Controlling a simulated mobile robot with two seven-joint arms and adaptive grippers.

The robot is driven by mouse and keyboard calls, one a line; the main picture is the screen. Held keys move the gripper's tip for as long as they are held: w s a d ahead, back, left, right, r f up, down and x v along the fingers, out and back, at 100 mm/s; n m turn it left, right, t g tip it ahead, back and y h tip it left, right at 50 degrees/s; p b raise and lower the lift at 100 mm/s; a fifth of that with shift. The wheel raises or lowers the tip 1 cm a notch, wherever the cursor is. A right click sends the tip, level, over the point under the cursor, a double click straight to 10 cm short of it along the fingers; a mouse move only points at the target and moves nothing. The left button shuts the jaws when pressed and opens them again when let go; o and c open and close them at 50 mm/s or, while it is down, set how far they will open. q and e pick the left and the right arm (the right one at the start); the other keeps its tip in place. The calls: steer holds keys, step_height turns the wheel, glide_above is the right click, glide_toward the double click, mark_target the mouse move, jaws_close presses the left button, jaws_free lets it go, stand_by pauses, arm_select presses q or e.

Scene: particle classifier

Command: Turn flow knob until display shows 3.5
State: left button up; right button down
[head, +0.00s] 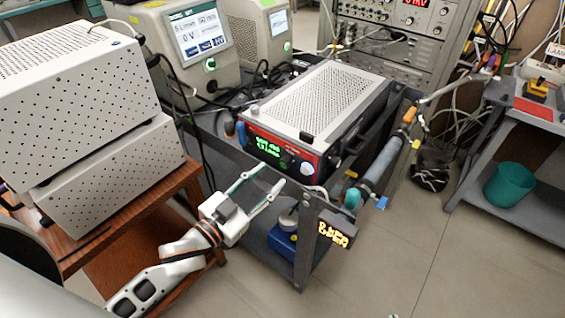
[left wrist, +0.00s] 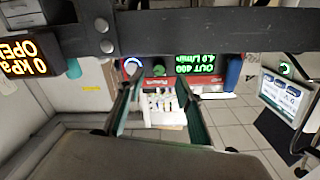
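The metal-topped box (head: 318,100) has a red front panel with a green-lit display (head: 266,150). The display seems to show about 4 L/min; its digits are small and blurred. A pale round knob (head: 306,170) sits at the panel's right; it also shows in the left wrist view as a white-and-blue round knob (left wrist: 133,66). A small dark green-lit round control (head: 284,164) sits between knob and display. My left gripper (head: 272,176) is open and empty in front of the panel, not visibly touching the knob. Its spread fingers (left wrist: 158,82) show in the left wrist view. My right gripper is not in view.
The box stands on a dark metal cart (head: 225,147), whose front rail runs close to my left gripper. An amber-lit readout (head: 334,235) hangs at the cart's corner. A grey tube (head: 380,168) runs along the right side. Perforated cases (head: 85,85) stand at left.

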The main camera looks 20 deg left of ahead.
mark_target(283, 165)
arm_select(q)
steer(key=shift+x, duration=3.1)
steer(key=shift+c, duration=0.4)
jaws_close()
